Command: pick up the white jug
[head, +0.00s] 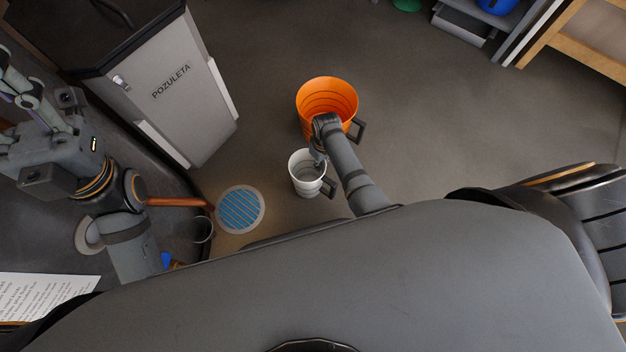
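The white jug (299,183) stands on the floor in the middle of the head view, its open top facing up. Its dark handle is on the right side. My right gripper (318,155) points down at the jug's far right rim, below my wrist. It is small and partly covered by the wrist, so I cannot tell whether its fingers are apart or touch the jug. My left gripper (22,88) is at the left edge, far from the jug, partly cut off, and its opening is unclear.
An orange bucket-like jug (312,92) with a dark handle stands just behind the white jug. A round blue-slatted grate (240,209) lies to the left. A grey cabinet marked POZULETA (175,95) stands at upper left. The floor to the right is clear. Shelving (575,45) is at upper right.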

